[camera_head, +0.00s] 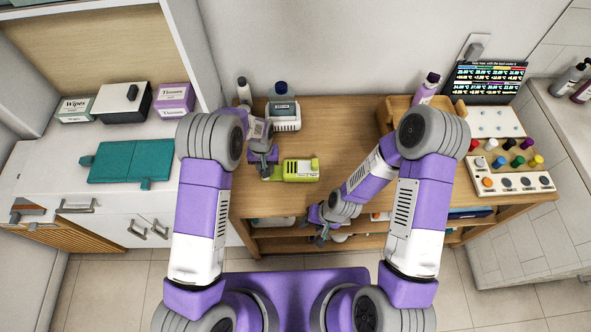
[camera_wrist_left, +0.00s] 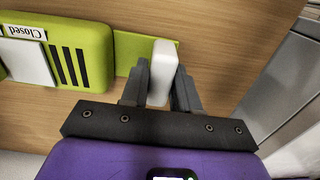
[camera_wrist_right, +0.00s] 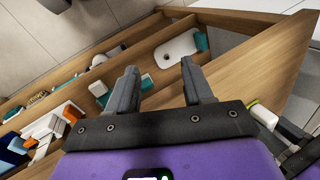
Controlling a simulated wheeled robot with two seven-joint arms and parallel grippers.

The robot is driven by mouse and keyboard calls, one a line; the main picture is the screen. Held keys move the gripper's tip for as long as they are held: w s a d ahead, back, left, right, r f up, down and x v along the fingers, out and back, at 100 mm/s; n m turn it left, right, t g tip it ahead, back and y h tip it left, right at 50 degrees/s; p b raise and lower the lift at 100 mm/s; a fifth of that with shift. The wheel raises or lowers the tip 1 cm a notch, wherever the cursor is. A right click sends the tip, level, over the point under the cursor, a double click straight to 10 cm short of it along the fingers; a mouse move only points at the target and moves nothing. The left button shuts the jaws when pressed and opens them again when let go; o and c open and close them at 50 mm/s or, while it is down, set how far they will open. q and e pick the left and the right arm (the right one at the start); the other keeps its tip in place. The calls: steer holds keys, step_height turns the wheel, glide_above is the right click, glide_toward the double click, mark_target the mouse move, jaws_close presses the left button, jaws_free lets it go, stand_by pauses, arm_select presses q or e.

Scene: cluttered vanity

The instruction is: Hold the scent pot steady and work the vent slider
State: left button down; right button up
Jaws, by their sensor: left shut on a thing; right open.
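The lime-green scent pot (camera_head: 299,169) lies on the wooden table, left of its middle. My right gripper (camera_head: 322,233) is open and empty near the table's front edge, clear of the pot.
A white-and-grey device (camera_head: 284,115) and bottles stand behind the pot. A wooden tray (camera_head: 393,112), a screen (camera_head: 487,83) and a knobbed panel (camera_head: 515,183) are at right. Shelves holding several items lie below my right gripper. Table right of the pot is bare.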

steer(key=w+a+r, duration=0.3)
steer(key=shift+a, duration=0.1)
steer(key=shift+n, duration=0.6)
steer(key=w+r, duration=0.1)
steer(key=w, duration=0.2)
steer(key=w+r, duration=0.1)
steer(key=w, duration=0.1)
steer(key=shift+w+d+r, duration=0.2)
steer(key=shift+d+r, duration=0.05)
steer(key=shift+r, duration=0.05)
step_height(320, 180, up, 6)
steer(key=h, duration=0.2)
glide_above(315, 162)
steer(key=s+a, duration=0.2)
steer(key=s, duration=0.2)
steer(key=w+d+r+h, duration=0.2)
steer(key=w+r, duration=0.2)
steer(key=r, duration=0.3)
steer(key=shift+n+g, duration=0.3)
step_height(315, 162, down, 12)
steer(key=shift+r, duration=0.1)
jaws_close()
